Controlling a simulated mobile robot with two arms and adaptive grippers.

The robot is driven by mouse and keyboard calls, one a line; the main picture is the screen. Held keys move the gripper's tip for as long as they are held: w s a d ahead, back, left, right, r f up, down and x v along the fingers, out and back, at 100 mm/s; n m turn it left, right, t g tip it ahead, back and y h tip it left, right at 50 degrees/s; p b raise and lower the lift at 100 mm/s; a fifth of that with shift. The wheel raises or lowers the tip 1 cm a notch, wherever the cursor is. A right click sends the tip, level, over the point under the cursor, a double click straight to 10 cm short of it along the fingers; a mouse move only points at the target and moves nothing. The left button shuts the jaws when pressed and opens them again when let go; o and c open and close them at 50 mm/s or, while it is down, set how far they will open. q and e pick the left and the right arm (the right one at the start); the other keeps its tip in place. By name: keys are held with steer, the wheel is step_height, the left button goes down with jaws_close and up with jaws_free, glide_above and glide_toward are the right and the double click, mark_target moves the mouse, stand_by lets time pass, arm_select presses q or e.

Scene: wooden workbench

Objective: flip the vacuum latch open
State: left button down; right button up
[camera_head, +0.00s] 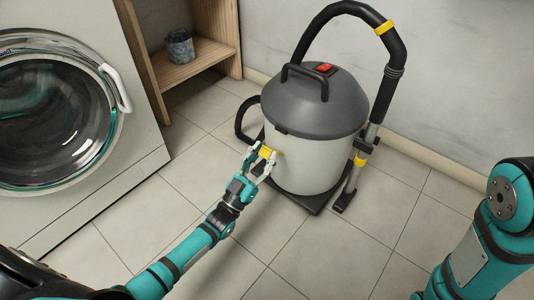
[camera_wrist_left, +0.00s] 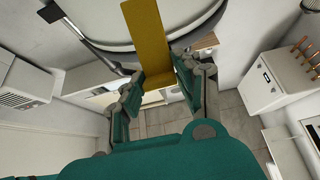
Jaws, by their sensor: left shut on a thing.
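The vacuum (camera_head: 318,150) stands upright on the floor with a grey domed lid and a pale body. Its yellow latch (camera_head: 267,152) is on the left side of the body, just below the lid. My left gripper (camera_head: 262,163) is at the latch, with its fingers on either side, shut on it. In the left wrist view the yellow latch (camera_wrist_left: 147,32) shows as a broad plate reaching down between the fingers of the left gripper (camera_wrist_left: 160,74). The fingers partly hide the latch in the head view. My right arm is at the right edge; its gripper is out of view.
A washing machine (camera_head: 130,150) stands at the left. A wooden shelf (camera_head: 205,52) holding a small bin (camera_head: 180,47) is behind it. The vacuum's black hose (camera_head: 388,85) arches to a floor nozzle at its right. The tiled floor in front is clear.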

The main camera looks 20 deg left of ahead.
arm_select(q)
steer(key=shift+s+a+f, duration=0.1)
steer(key=shift+s+f, duration=0.15)
steer(key=shift+f, duration=0.55)
steer(key=shift+s+f, duration=0.25)
steer(key=shift+f, duration=0.55)
steer(key=c, duration=1.4)
jaws_free()
steer(key=o, duration=0.5)
steer(key=shift+w, duration=0.15)
steer(key=shift+c, duration=0.2)
steer(key=shift+r, duration=0.1)
steer(key=v, duration=1.2)
